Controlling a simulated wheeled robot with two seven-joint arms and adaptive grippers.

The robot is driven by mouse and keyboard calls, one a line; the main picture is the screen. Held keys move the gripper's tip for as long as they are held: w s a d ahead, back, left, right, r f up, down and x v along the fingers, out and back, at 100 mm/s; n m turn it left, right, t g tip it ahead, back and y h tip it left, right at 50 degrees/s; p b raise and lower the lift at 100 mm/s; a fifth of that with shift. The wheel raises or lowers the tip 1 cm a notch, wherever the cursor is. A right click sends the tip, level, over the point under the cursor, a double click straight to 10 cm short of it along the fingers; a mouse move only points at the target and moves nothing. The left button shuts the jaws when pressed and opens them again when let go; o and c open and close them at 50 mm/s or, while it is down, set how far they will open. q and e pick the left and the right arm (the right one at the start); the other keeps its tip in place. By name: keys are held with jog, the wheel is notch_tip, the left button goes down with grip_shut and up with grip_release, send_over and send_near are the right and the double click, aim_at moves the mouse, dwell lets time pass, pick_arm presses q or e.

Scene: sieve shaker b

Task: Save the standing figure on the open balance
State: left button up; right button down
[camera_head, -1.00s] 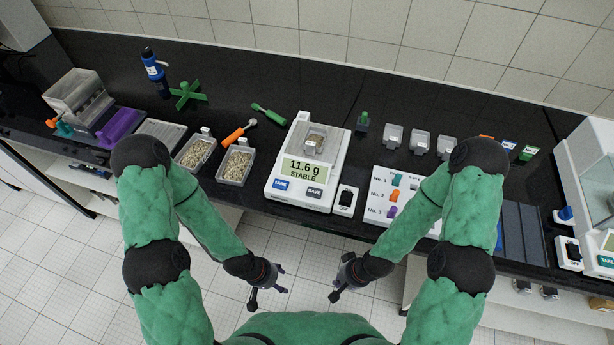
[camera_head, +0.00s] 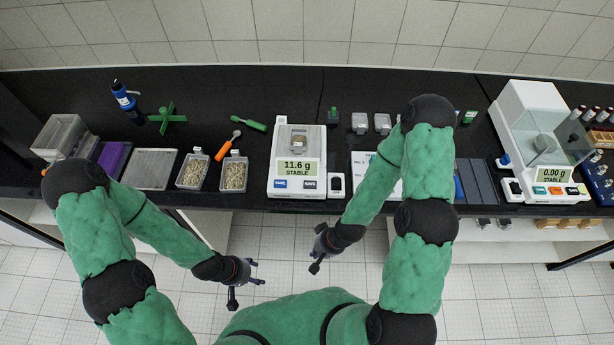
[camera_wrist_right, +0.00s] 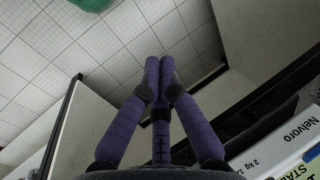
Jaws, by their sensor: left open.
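The open balance (camera_head: 272,165) stands on the black bench at centre, with a clear box (camera_head: 299,141) of sample on its pan. Its display (camera_head: 297,168) reads 11.6 g, STABLE. Below it are a blue TARE button (camera_head: 280,184) and a dark SAVE button (camera_head: 310,184). My left gripper (camera_head: 256,273) is open and empty, in front of the bench, below and left of the balance. My right gripper (camera_head: 318,250) is also in front of the bench, below the balance, touching nothing visible. Its fingers (camera_wrist_right: 160,75) lie close together in the wrist view; their opening is unclear.
A switch box (camera_head: 336,185) stands right of the balance. Two sample trays (camera_head: 234,174) and an orange-handled tool (camera_head: 224,150) lie left. A shielded balance (camera_head: 540,140) reading 0.00 g stands at far right. My right arm hides part of a white board (camera_head: 362,165).

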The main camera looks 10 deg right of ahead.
jog(key=w+d+r+n+t+p, duration=0.1)
jog(key=w+d+r+t+p, duration=0.1)
jog(key=w+r, duration=0.55)
notch_tip(320, 180, up, 14)
jog(key=n+t+y, duration=0.1)
jog(key=n+t, duration=0.3)
jog(key=t, duration=0.1)
send_over(312, 186)
pick_arm(q)
notch_tip(312, 186, up, 4)
jog(key=shift+f, duration=0.2)
pick_arm(e)
jog(key=shift+w, duration=0.1)
pick_arm(q)
jog(key=shift+f, duration=0.1)
pick_arm(e)
notch_tip(312, 186, down, 8)
jog(key=b, duration=0.7)
pick_arm(q)
notch_tip(312, 186, down, 8)
jog(key=shift+b, duration=0.4)
pick_arm(e)
jog(key=shift+f, duration=0.4)
pick_arm(q)
jog(key=shift+f, duration=0.1)
pick_arm(e)
jog(key=shift+f, duration=0.15)
